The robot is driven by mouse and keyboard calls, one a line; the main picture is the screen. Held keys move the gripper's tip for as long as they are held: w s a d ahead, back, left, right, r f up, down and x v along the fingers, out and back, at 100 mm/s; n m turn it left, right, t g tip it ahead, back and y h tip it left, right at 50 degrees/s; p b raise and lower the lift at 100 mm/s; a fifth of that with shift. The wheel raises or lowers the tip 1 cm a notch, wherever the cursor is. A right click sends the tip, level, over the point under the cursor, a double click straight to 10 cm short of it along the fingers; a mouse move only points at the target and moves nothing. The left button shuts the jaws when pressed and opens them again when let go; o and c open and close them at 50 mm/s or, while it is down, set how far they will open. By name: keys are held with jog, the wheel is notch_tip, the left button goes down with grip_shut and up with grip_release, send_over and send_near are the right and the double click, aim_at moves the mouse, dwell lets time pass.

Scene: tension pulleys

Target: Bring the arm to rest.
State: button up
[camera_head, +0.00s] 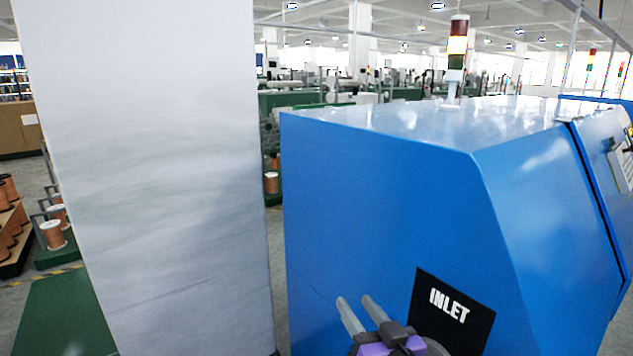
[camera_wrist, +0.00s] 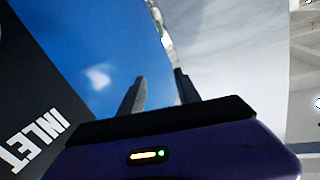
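My gripper (camera_head: 354,300) is at the bottom of the head view, in front of the blue machine (camera_head: 385,200). Its two grey fingers stand apart with nothing visible between them, pointing up and to the left. The wrist view shows the same fingers (camera_wrist: 158,77) apart and empty, with the blue machine panel (camera_wrist: 85,50) to their left and a pale grey surface to their right. The black INLET plate (camera_head: 450,312) is just right of my gripper; it also shows in the wrist view (camera_wrist: 40,105). Most of my arm is out of view. No pulleys are visible.
A wide pale pillar (camera_head: 150,170) stands left of the blue machine, with a narrow gap between them. A signal tower (camera_head: 457,45) stands by the machine's top.

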jog(key=s+d+f+h+b, duration=0.1)
jog(key=s+d+f, duration=0.3)
jog(key=s, duration=1.1)
jog(key=s+d+f+m+g+h+b, duration=0.1)
jog(key=s+d+f, duration=0.3)
jog(key=s, duration=1.1)
jog(key=s+d+f+h+b, duration=0.2)
jog(key=s+f, duration=0.4)
jog(key=s, duration=1)
jog(key=shift+d+f+m+g+h, duration=0.15)
jog(key=shift+d+m+g+h, duration=0.15)
jog(key=shift+d+h, duration=0.65)
jog(key=shift+d, duration=0.15)
